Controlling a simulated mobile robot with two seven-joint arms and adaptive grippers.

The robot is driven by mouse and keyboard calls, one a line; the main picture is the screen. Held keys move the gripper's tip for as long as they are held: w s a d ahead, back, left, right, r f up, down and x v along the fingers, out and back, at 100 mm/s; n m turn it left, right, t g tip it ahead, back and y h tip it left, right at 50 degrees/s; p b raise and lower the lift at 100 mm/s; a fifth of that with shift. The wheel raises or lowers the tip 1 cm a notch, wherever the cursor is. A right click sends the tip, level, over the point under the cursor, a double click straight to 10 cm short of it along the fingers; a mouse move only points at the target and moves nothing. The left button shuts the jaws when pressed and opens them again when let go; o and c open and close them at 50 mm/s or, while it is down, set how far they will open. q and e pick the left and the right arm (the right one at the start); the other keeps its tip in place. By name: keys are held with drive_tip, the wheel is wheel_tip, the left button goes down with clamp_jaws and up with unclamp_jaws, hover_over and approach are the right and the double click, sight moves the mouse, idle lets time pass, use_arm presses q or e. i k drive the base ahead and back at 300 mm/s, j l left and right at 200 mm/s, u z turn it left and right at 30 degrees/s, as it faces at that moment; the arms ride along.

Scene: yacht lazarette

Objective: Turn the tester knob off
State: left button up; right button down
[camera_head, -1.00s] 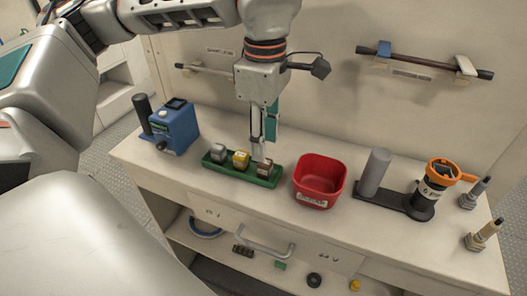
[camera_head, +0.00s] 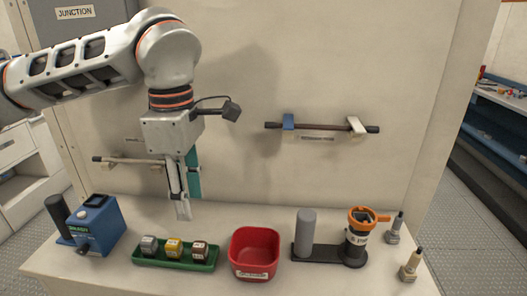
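A blue box-shaped device (camera_head: 98,222), which looks like the tester, stands at the left end of the bench. It has a dark screen on its top and a label on its front. A small dark part low on its front may be the knob (camera_head: 82,248), but its setting is too small to read. My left gripper (camera_head: 181,212) points down in the air above and behind the green tray, to the right of the blue device and apart from it. I see no object in it; its fingers appear nearly edge-on. My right gripper is out of view.
The green tray (camera_head: 176,263) holds a grey, a yellow and a brown block. A dark cylinder (camera_head: 57,212) stands beside the blue device. To the right are a red bin (camera_head: 254,253), a grey cylinder (camera_head: 305,232), an orange-topped holder (camera_head: 357,236) and two small fittings. Bars hang on the wall behind.

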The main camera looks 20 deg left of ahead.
sight(82, 250)
drive_tip(key=k, duration=1)
